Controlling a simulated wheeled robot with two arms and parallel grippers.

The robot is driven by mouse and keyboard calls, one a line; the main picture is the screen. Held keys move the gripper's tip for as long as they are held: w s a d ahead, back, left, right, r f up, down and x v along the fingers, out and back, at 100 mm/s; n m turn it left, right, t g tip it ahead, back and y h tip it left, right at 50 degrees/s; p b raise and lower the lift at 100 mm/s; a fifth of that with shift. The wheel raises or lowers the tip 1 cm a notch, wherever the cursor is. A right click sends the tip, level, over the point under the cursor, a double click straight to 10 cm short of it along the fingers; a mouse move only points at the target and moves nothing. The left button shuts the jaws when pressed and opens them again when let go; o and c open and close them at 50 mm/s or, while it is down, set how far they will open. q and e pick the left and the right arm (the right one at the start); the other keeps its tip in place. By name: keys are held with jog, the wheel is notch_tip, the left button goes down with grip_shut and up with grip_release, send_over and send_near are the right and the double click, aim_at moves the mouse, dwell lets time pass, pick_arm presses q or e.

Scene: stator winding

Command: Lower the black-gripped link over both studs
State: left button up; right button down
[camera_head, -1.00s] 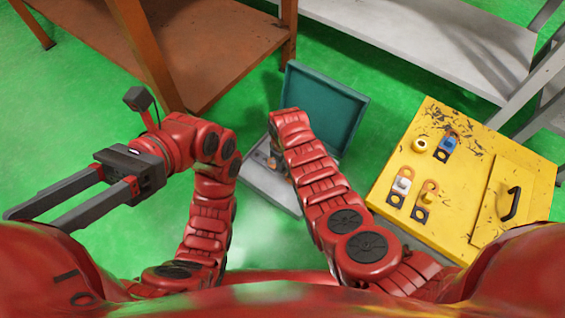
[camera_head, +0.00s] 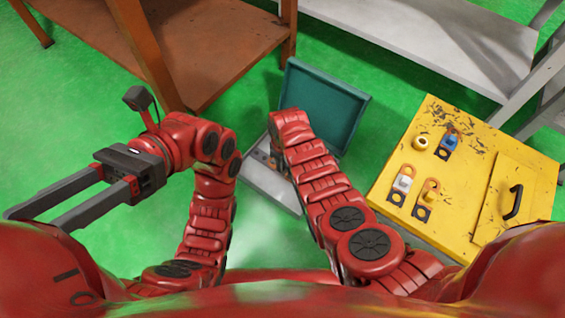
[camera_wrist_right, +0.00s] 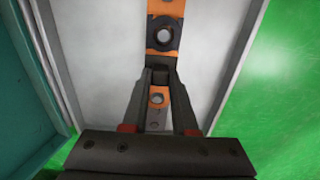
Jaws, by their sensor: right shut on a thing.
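In the right wrist view my right gripper (camera_wrist_right: 161,73) is shut on a link (camera_wrist_right: 157,97) at a dark part between its fingertips. Orange with a round hole shows between the fingers. Beyond the tips lie a black square piece with a hole (camera_wrist_right: 163,37) and more orange; I cannot tell where the link ends. Studs cannot be told apart there. In the head view my right arm hides this gripper above the open case (camera_head: 268,187). My left gripper (camera_head: 26,221) is open and empty at the far left.
The teal case lid (camera_head: 328,102) stands up behind my right wrist. Brown and grey shelving stands behind.

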jog(key=shift+f+b, duration=0.45)
jog(key=shift+f, duration=0.15)
dwell(0.9)
jog(key=c, duration=0.6)
grip_release()
